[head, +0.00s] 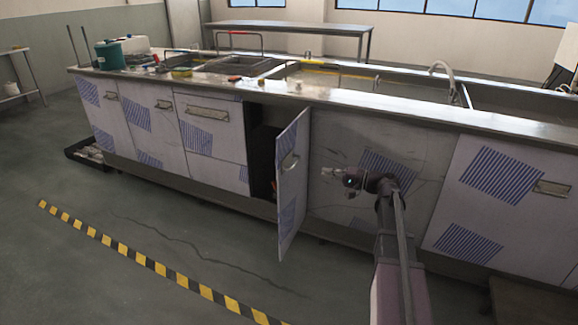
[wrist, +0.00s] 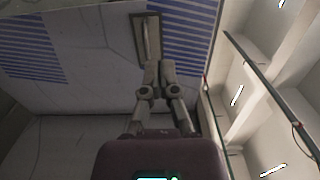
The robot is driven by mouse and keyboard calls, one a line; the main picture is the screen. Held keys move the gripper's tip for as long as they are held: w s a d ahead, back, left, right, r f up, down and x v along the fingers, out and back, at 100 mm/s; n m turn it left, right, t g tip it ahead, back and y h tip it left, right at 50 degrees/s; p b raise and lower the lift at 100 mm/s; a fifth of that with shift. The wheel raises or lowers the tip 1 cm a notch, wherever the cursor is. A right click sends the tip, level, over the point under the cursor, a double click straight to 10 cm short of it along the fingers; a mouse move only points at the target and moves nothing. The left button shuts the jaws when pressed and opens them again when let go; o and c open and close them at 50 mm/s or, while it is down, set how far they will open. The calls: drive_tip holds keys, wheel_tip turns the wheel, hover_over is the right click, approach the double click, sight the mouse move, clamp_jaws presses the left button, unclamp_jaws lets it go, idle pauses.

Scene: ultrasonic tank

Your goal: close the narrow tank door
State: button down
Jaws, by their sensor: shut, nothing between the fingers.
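The narrow tank door (head: 291,205) is a pale panel with blue striped patches. It stands swung open, out from the tank front, with a dark opening (head: 262,160) to its left. Its handle (head: 289,162) is on the face turned toward my gripper. My gripper (head: 327,172) is to the right of the door, pointing left at that face, with a gap showing in the head view. In the wrist view my gripper (wrist: 160,66) has its fingers together and empty, overlapping the lower end of a handle (wrist: 146,40) on a striped panel (wrist: 95,50). Whether they touch is unclear.
The long steel counter (head: 400,98) runs above the doors. A closed panel (head: 490,195) is on the right, and a wide front (head: 210,130) with a handle is on the left. The floor before the door is clear, with yellow-black tape (head: 160,268).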

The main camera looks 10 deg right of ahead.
sight(281, 162)
drive_tip(key=shift+a, duration=0.15)
drive_tip(key=x, duration=1.3)
drive_tip(key=shift+w+a, duration=0.25)
drive_tip(key=shift+a, duration=0.05)
drive_tip(key=shift+d, duration=0.15)
drive_tip(key=shift+w, duration=0.1)
